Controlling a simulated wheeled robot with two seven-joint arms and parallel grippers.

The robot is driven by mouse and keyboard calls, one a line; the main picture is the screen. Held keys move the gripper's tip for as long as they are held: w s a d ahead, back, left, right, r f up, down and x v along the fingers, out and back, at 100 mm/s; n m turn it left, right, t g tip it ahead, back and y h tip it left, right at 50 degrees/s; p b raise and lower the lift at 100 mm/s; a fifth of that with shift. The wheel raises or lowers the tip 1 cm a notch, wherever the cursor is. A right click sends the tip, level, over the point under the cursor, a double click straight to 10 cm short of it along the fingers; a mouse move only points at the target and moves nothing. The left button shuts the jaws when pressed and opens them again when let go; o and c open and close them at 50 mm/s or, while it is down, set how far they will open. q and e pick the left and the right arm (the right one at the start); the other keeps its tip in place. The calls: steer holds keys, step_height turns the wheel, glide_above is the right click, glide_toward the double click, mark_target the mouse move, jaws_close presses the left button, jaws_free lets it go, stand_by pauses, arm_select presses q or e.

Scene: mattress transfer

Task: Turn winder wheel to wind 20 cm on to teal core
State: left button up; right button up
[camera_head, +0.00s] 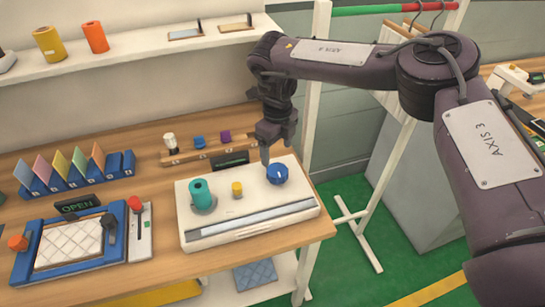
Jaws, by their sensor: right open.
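The white winder box (250,226) stands near the right end of the wooden table. Its blue winder wheel (277,174) is at the top right of the box, with a pale mark on top. The teal core (201,193) stands upright on a grey round base at the left of the box. A small yellow spool (237,189) sits between core and wheel. My right gripper (266,160) points down just above the wheel's left side. It is open, with its fingers overlapping in this view; whether it touches the wheel I cannot tell. My left gripper is not in view.
Behind the winder, a wooden rack (190,153) holds small coloured pieces near a dark display. A blue frame with a quilted pad (70,243) and an "OPEN" sign lies at left. A white rail stand (317,90) rises close to my right arm.

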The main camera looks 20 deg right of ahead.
mark_target(277, 169)
steer(key=shift+s+f, duration=0.2)
steer(key=shift+f, duration=0.25)
steer(key=f+p, duration=0.1)
steer(key=s+f, duration=0.1)
steer(key=f, duration=0.1)
steer(key=shift+f+p, duration=0.25)
steer(key=shift+p, duration=0.1)
steer(key=shift+w+f, duration=0.25)
steer(key=shift+f, duration=1.15)
steer(key=c, duration=1)
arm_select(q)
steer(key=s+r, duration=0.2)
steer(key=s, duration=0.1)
arm_select(e)
steer(key=shift+o, duration=0.2)
